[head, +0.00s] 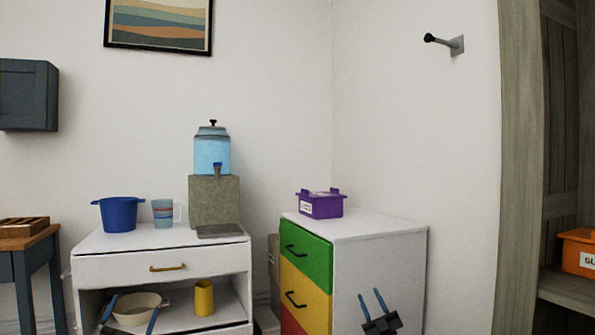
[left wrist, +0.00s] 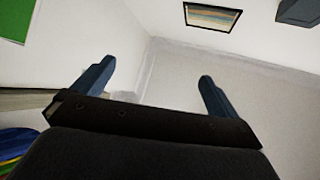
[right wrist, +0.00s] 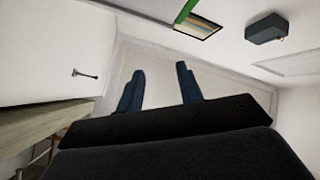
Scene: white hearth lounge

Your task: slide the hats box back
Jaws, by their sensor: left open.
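A purple lidded box (head: 321,204) with a white label stands on top of the drawer cabinet at the right, near its back left. The label is too small to read surely. An orange box (head: 578,252) with a label starting "SU" sits on a shelf at the far right, cut by the picture edge. My left gripper (head: 130,311) is low at the left, open and empty, in front of the white cabinet; its spread fingers show in the left wrist view (left wrist: 155,88). My right gripper (head: 369,294) is open and empty, low in front of the drawer cabinet's side, below the purple box.
The drawer cabinet (head: 385,232) has green, yellow and red drawers and a mostly bare top. A white cabinet (head: 110,243) at the left bears a blue pot (head: 118,214), a cup (head: 163,212) and a water dispenser (head: 212,155). A wall hook (head: 445,43) juts out above.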

